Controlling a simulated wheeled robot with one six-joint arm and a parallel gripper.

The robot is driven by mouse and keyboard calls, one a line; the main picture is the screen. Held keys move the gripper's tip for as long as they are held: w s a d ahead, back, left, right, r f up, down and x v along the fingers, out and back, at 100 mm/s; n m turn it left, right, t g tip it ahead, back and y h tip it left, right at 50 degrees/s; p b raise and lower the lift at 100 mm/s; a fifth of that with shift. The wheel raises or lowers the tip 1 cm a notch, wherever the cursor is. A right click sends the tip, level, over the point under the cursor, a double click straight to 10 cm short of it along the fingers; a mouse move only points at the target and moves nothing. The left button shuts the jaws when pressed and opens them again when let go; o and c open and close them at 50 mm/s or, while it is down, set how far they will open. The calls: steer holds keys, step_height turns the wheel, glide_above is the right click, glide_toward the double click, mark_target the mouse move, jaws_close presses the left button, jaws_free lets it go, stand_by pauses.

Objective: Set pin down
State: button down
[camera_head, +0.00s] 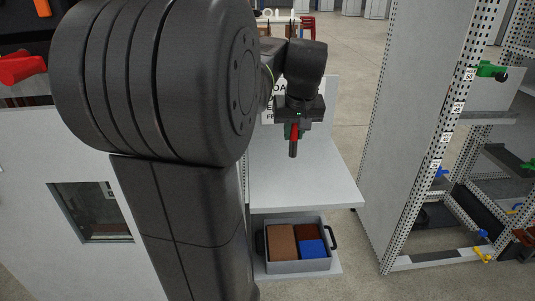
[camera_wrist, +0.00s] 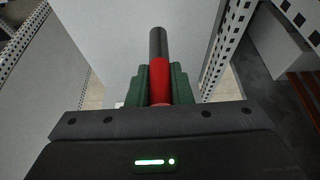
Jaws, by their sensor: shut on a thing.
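The pin is red with a dark grey end. In the wrist view the pin (camera_wrist: 158,72) stands out between the two green fingers of my gripper (camera_wrist: 160,88), which is shut on it. In the head view my gripper (camera_head: 293,124) points down, and the pin (camera_head: 293,146) hangs below it with its dark end lowest. The pin is above a light grey shelf (camera_head: 300,183) and appears apart from it. The part of the pin inside the gripper is hidden.
A grey bin (camera_head: 296,266) with brown and blue blocks sits on a lower shelf. A perforated cabinet frame (camera_head: 405,150) stands to the right. A white sign, partly hidden, is behind my gripper. The upper shelf looks clear.

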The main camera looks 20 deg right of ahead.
mark_target(296, 151)
steer(key=f, duration=0.5)
steer(key=d+f, duration=0.1)
steer(key=f, duration=0.1)
steer(key=shift+w+d+f, duration=0.1)
steer(key=shift+w+f, duration=0.15)
steer(key=shift+w, duration=0.1)
steer(key=shift+f, duration=1.95)
steer(key=shift+f, duration=0.1)
steer(key=c, duration=1.3)
jaws_free()
steer(key=shift+b, duration=0.3)
steer(key=shift+s+r, duration=0.1)
steer(key=shift+r, duration=0.25)
steer(key=v, duration=1.1)
steer(key=shift+r+p, duration=0.25)
steer(key=shift+p, duration=0.05)
steer(key=shift+s, duration=0.1)
